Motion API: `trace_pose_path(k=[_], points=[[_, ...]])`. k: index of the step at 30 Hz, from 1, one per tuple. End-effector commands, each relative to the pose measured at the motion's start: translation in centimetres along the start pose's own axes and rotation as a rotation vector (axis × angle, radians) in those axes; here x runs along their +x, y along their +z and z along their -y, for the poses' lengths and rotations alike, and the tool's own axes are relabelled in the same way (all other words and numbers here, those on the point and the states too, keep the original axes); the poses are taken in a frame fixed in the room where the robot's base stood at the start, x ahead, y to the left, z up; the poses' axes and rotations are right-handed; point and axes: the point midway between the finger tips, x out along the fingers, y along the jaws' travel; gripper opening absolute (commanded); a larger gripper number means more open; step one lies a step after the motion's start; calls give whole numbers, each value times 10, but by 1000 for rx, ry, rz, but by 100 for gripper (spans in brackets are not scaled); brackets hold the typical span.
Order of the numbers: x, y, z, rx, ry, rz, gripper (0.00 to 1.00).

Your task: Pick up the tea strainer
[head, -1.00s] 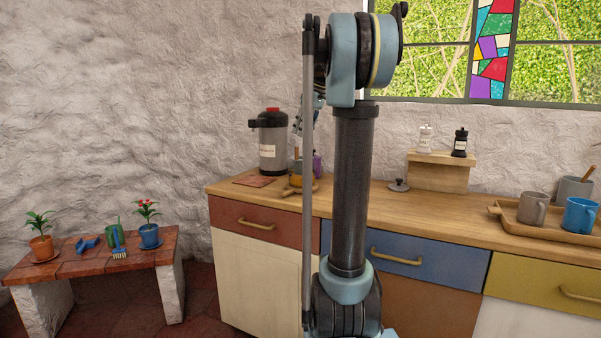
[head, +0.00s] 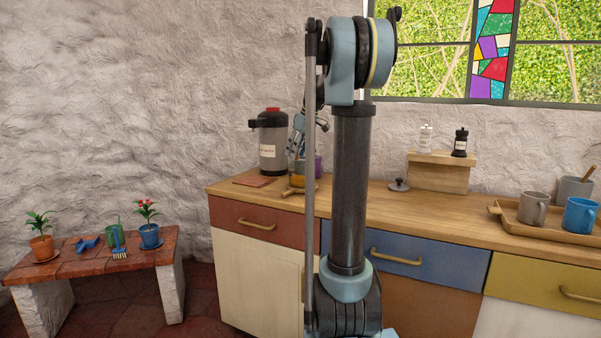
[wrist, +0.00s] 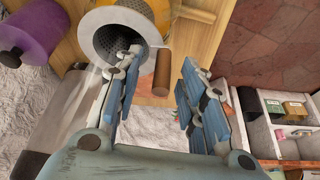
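The tea strainer (wrist: 104,42) is a grey metal mesh bowl with a wide pale rim and a short brown wooden handle; it shows at the top of the wrist view. A yellow object (wrist: 158,10) lies partly behind it. My gripper (wrist: 160,60) is open and empty. Its left finger overlaps the strainer's bowl, its right finger is clear of it, and the handle shows in the gap between them. I cannot tell whether a finger touches the strainer. In the head view my gripper (head: 298,145) is partly hidden by my arm, above the counter's left end, and the strainer is not clear there.
A purple object (wrist: 35,28) is close left of the strainer; the dispenser (head: 272,142) stands left of my gripper. The wooden counter (head: 440,212) has free room in the middle, before a tray (head: 530,228) with mugs. A low tiled bench (head: 75,262) stands left.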

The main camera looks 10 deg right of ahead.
Motion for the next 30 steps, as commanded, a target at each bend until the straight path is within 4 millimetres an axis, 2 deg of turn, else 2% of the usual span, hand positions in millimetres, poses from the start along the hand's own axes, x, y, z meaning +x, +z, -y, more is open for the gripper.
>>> trace_pose_path(k=[4,9,22,26,30], points=[[0,0,0,0,0,0,37],[0,0,0,0,0,0,0],[-4,-2,0,0,1,0,0],[-18,-7,0,0,1,0,0],[-41,-16,0,0,1,0,0]])
